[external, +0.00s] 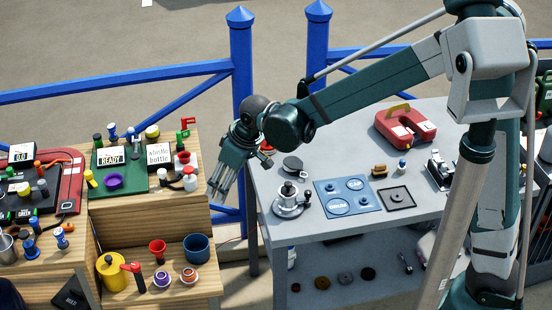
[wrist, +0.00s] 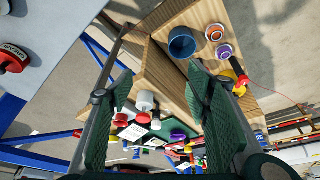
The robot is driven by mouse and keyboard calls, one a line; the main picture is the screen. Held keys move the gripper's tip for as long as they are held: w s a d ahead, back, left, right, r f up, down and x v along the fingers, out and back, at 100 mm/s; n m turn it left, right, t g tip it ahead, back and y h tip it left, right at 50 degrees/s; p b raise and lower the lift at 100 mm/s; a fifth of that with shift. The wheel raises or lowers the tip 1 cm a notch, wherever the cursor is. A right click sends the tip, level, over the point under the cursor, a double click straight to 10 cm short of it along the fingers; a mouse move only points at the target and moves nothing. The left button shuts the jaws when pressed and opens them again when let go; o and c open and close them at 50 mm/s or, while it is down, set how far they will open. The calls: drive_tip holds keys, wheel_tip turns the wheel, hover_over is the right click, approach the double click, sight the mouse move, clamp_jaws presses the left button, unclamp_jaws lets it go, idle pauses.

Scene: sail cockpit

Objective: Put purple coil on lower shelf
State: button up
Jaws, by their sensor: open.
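A purple-and-white coil (external: 161,279) lies on the lower step of the wooden stand (external: 213,293), beside an orange-and-white one (external: 189,276). The purple-and-white coil also shows in the wrist view (wrist: 224,51). A purple ring-like piece (external: 114,181) lies on the green mat of the upper step; I cannot tell which purple piece the task means. The grey table has a lower shelf (external: 340,262) with several small discs. My gripper (external: 220,188) is open and empty, above and right of the wooden stand. In the wrist view my gripper (wrist: 160,85) has its fingers well apart.
A blue pot (external: 198,248), red cup (external: 157,249) and yellow can (external: 111,271) stand around the coils. Bottles and signs crowd the upper step. Blue railing (external: 242,80) runs behind.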

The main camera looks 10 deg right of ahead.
drive_tip(key=d+r+m+t+h, duration=0.15)
drive_tip(key=d+r, duration=0.45)
drive_tip(key=d, duration=0.9)
drive_tip(key=d+r+m+t+y, duration=0.1)
drive_tip(key=d+r+m, duration=0.35)
drive_tip(key=d, duration=1.05)
drive_tip(key=s+d+m+h, duration=0.1)
drive_tip(key=s+d, duration=0.3)
drive_tip(key=d, duration=0.4)
drive_tip(key=s+d+r+m+t+h, duration=0.1)
drive_tip(key=s+d, duration=0.4)
drive_tip(key=d, duration=0.4)
drive_tip(key=s+d+m+t+h, duration=0.1)
drive_tip(key=s+d+m, duration=0.1)
drive_tip(key=s+d, duration=0.3)
drive_tip(key=d, duration=0.3)
drive_tip(key=shift+d+r, duration=0.2)
